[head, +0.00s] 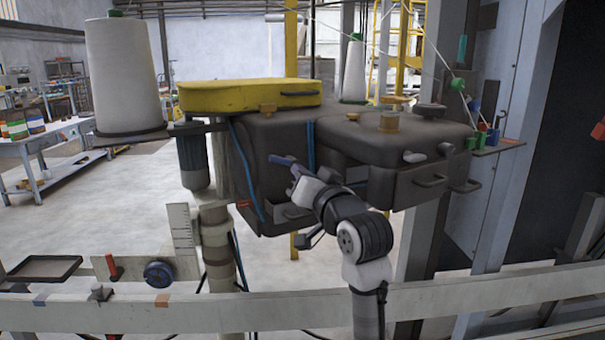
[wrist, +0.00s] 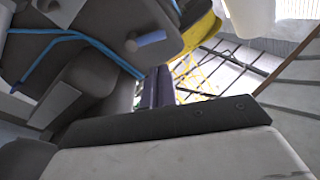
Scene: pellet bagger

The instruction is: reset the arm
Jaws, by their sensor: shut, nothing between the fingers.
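A short blue handle (head: 281,160) on the machine is right by the fingertips in the head view. It also shows in the wrist view (wrist: 146,39), above the fingers. Whether the gripper touches the machine cannot be told.
A yellow cover (head: 248,95) tops the machine, and a dark box with handles (head: 425,170) adjoins it at right. A white thread cone (head: 122,75) stands at left. A pale rail (head: 180,312) crosses the front. A blue table (head: 52,140) stands far left; open floor lies between.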

